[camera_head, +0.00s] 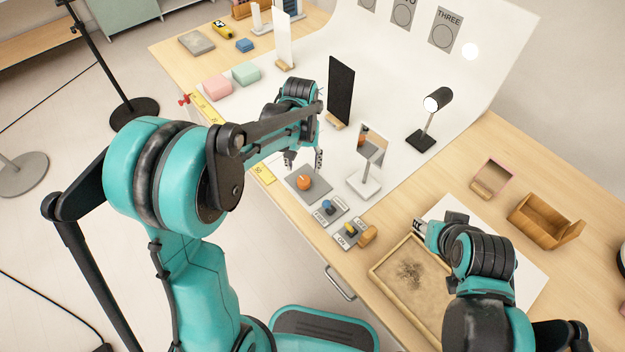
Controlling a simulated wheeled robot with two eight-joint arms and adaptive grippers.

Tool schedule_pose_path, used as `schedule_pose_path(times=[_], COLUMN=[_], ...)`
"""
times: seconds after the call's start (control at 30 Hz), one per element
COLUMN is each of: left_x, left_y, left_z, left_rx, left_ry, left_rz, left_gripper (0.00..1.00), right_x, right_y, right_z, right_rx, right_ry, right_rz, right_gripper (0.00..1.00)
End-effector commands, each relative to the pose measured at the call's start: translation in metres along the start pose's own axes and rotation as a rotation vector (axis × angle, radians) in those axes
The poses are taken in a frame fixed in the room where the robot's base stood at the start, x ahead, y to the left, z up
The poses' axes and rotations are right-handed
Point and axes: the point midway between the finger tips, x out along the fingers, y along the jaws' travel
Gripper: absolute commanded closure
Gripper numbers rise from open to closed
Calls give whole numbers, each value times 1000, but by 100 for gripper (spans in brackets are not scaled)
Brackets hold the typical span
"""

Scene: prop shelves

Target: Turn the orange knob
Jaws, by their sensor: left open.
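The orange knob (304,183) is a round piece on a grey square plate (320,189) near the front edge of the table. My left gripper (304,160) hangs just behind and above the knob. Its two fingers point down, spread apart with nothing between them. Whether a fingertip touches the plate is hard to tell. My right gripper (418,229) is low over the right part of the table, beside a sand tray. Its fingers are small and partly hidden by my arm, so its opening does not show clearly.
Small panels with a blue knob (328,206) and a yellow knob (350,230) sit right of the plate. A mirror on a white stand (366,182), a black panel (341,90) and a lamp (431,118) stand behind. The sand tray (380,270) lies at the right.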

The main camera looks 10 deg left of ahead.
Motion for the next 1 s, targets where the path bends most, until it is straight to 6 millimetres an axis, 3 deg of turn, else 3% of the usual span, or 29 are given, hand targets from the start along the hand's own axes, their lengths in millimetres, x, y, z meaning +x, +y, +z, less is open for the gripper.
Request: schedule_pose_path(times=[0.5,0.87,1.0], left_x=[72,78,78], left_y=[0,0,0], left_z=[0,0,0], left_rx=[0,0,0], left_ry=[-2,-2,-2], left_rz=[0,0,0], left_gripper=[44,44,76], right_x=[24,25,25], right_y=[0,0,0], right_z=[17,18,18], right_rx=[0,0,0], right_ry=[0,0,0], right_rz=[0,0,0], right_gripper=[60,60,60])
